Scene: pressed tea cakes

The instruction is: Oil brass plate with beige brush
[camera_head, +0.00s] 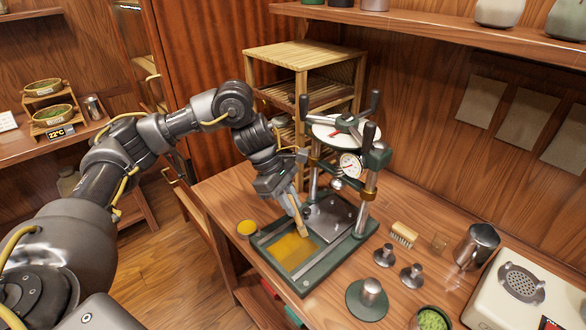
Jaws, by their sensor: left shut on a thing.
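The brass plate (285,257) is a flat golden square set in the front part of the dark green press base. I cannot tell whether the tip touches. The fingers partly hide the brush's upper end. My right gripper is not in view.
The press, with a gauge (350,165) and dark handles, stands just behind and right of the plate. A bristled wooden brush (403,234), small metal weights (384,255) and a metal cup (477,246) stand to the right.

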